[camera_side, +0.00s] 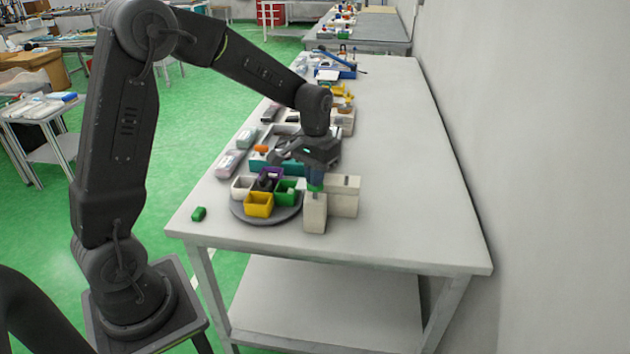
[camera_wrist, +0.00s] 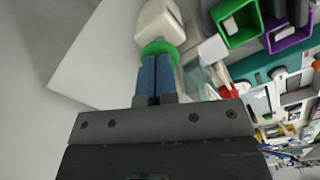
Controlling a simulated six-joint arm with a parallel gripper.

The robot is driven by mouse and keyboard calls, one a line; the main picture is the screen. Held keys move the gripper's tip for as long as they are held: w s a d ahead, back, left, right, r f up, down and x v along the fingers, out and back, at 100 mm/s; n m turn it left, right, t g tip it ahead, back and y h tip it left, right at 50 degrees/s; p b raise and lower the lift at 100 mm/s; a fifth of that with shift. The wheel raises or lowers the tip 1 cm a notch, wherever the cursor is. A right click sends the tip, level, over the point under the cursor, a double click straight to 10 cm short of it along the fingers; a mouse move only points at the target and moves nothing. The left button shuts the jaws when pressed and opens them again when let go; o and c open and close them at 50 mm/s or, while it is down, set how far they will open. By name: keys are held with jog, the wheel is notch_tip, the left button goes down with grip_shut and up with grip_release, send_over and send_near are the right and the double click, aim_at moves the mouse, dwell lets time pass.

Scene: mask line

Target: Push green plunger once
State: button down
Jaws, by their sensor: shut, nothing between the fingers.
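The green plunger (camera_wrist: 160,47) shows as a round green cap on a cream block in the wrist view. In the side view a sliver of the plunger (camera_side: 314,188) shows on top of the front cream block (camera_side: 315,213), mostly hidden by my fingers. My gripper (camera_side: 316,181) points down right above it. In the wrist view my gripper (camera_wrist: 155,60) has its two blue fingers side by side and shut, with nothing between them. The fingertips overlap the cap's edge in that view; I cannot tell whether they touch it.
A grey round turntable (camera_side: 265,217) beside the plunger carries white, purple, green (camera_side: 287,191) and yellow (camera_side: 259,205) bins. The table's right side is clear.

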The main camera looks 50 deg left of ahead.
jog(key=shift+r, duration=1.55)
notch_tip(320, 180, up, 5)
jog(key=shift+r, duration=0.1)
dwell(0.3)
jog(key=s+d+r+m+t, duration=0.1)
jog(key=s+d, duration=0.3)
jog(key=s, duration=0.6)
jog(key=s+d+r+m+t, duration=0.2)
jog(key=s+d+r+t, duration=0.1)
jog(key=s, duration=0.8)
jog(key=shift+d+t, duration=0.8)
jog(key=shift+d, duration=0.35)
